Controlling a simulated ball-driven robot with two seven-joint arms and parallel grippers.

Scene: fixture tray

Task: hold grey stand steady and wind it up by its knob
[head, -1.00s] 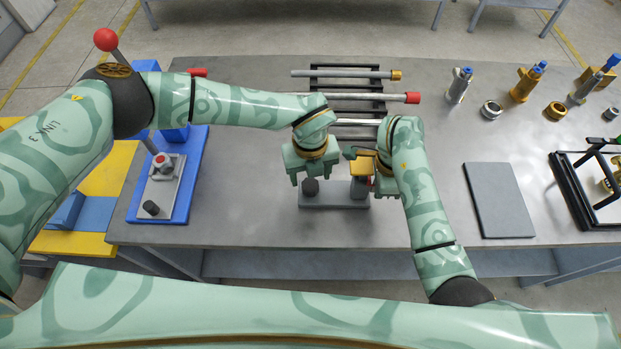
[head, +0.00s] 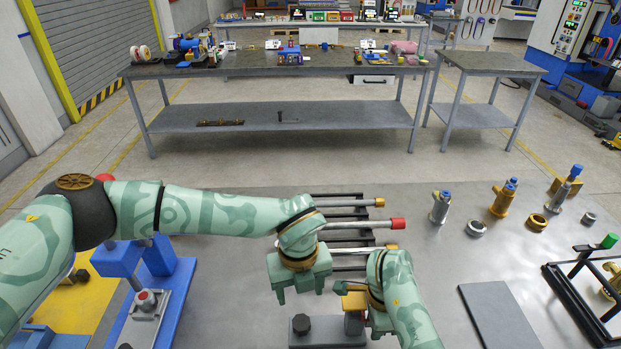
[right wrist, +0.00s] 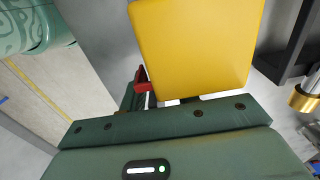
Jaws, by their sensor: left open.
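The grey stand (head: 330,342) is at the bottom of the head view, its lower part cut off by the frame. A dark knob (head: 301,325) shows on its left part, and a yellow block (head: 353,302) rises at its right end. My left gripper (head: 300,291) is open and empty, pointing down above the knob and apart from it. My right gripper (head: 352,290) is at the yellow block, which fills much of the right wrist view (right wrist: 195,45) close to the palm. The fingers are mostly hidden, so I cannot tell whether they grip it.
A black rack (head: 345,240) with red-tipped (head: 398,223) and brass-tipped rods lies behind the grippers. A blue fixture (head: 170,285) stands left. A grey plate (head: 500,315), a black frame (head: 560,300) and several fittings are right. Bare table shows between the rack and the plate.

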